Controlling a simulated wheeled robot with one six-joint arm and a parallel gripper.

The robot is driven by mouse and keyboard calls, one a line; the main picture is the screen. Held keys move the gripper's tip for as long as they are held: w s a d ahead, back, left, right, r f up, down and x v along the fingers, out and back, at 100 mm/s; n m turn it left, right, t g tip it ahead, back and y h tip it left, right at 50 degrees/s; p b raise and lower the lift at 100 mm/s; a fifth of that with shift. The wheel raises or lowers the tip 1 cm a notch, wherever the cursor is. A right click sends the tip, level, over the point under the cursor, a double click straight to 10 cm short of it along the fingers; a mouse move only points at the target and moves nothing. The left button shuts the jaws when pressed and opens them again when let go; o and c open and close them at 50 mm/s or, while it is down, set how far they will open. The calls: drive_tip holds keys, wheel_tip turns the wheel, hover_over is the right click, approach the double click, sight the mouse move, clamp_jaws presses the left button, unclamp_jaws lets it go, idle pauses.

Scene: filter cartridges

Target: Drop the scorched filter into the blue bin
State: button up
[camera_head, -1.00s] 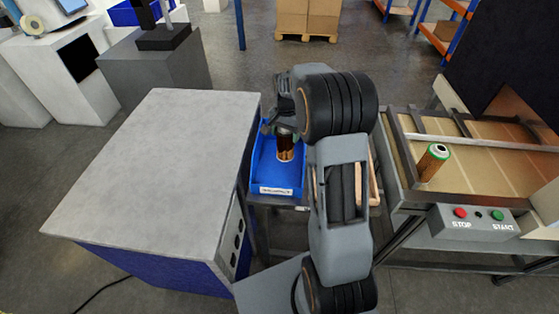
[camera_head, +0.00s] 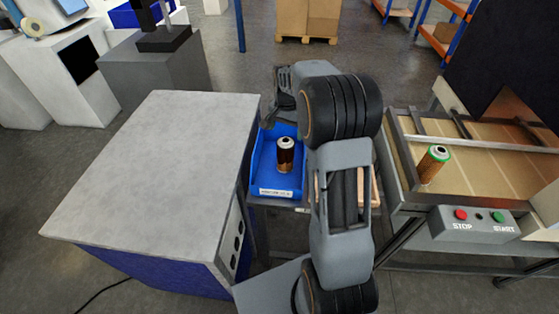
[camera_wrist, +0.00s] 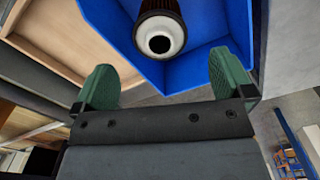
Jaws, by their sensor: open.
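The scorched filter (camera_head: 285,155), dark brown and copper with a pale top, stands upright inside the blue bin (camera_head: 262,178). In the wrist view the filter's white end cap with a dark hole (camera_wrist: 160,36) shows at the top, with the blue bin wall (camera_wrist: 205,62) around it. My gripper (camera_wrist: 165,85) is open, its two green fingers apart with nothing between them, and the filter lies beyond the fingertips. In the head view my gripper (camera_head: 283,100) is above the far part of the bin, partly hidden by my arm.
A second filter (camera_head: 434,164) with a green rim stands on the conveyor (camera_head: 490,170) at the right, beside the STOP and START box (camera_head: 475,222). A wooden tray (camera_wrist: 45,40) sits next to the bin. A grey-topped cabinet (camera_head: 160,165) stands left, its top clear.

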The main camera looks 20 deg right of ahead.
wheel_tip(320, 180, up, 11)
idle(0.4)
drive_tip(key=shift+r, duration=0.1)
idle(0.3)
drive_tip(key=s+a+f+n+t, duration=0.2)
drive_tip(key=s+a+n, duration=0.3)
drive_tip(key=s, duration=0.6)
drive_tip(key=s+a+f+n+t, duration=0.2)
drive_tip(key=s+a+n, duration=0.3)
drive_tip(key=s, duration=0.6)
drive_tip(key=shift+a+f, duration=0.25)
drive_tip(key=shift+a, duration=0.2)
